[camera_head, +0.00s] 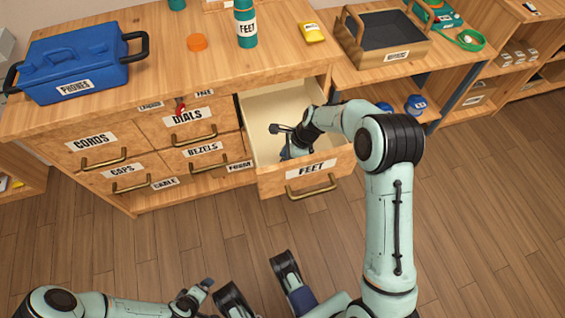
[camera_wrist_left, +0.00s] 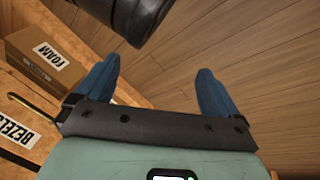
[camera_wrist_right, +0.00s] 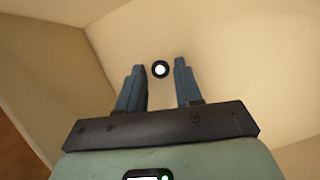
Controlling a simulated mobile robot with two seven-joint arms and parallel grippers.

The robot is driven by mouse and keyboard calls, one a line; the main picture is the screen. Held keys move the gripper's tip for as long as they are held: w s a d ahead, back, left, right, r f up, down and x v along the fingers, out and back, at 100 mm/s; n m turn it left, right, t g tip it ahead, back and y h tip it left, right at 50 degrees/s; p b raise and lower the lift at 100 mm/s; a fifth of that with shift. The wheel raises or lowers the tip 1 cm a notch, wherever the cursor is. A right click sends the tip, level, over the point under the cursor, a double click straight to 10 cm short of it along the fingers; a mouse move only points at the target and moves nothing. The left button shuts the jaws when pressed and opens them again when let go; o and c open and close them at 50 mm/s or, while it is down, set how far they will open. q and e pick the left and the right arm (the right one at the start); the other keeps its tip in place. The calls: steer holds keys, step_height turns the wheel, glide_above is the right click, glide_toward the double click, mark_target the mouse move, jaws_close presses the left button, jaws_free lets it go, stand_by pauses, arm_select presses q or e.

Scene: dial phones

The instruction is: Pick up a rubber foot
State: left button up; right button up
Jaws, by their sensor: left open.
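A rubber foot (camera_wrist_right: 160,69), a small black ring with a white centre, lies on the pale floor of the open FEET drawer (camera_head: 312,178). In the right wrist view it appears between the fingertips, slightly ahead of them. My right gripper (camera_head: 284,142) reaches down into this drawer; its blue fingers (camera_wrist_right: 156,65) are apart with nothing held. In the head view the foot cannot be made out. My left gripper (camera_head: 203,288) is low in front of the drawer unit, its fingers (camera_wrist_left: 157,72) wide apart and empty.
A blue PHONES box (camera_head: 75,60), an orange disc (camera_head: 197,42), a green FEET bottle (camera_head: 246,25) and a yellow item (camera_head: 312,33) stand on the top. A brown tray (camera_head: 385,38) is on the right. The right gripper is enclosed by the drawer walls.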

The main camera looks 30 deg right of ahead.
steer(key=shift+w+a+f, duration=0.1)
steer(key=shift+a+f, duration=0.05)
steer(key=shift+f, duration=0.25)
arm_select(q)
steer(key=shift+s+f, duration=0.3)
steer(key=shift+s, duration=0.15)
arm_select(e)
jaws_close()
steer(key=shift+r, duration=0.1)
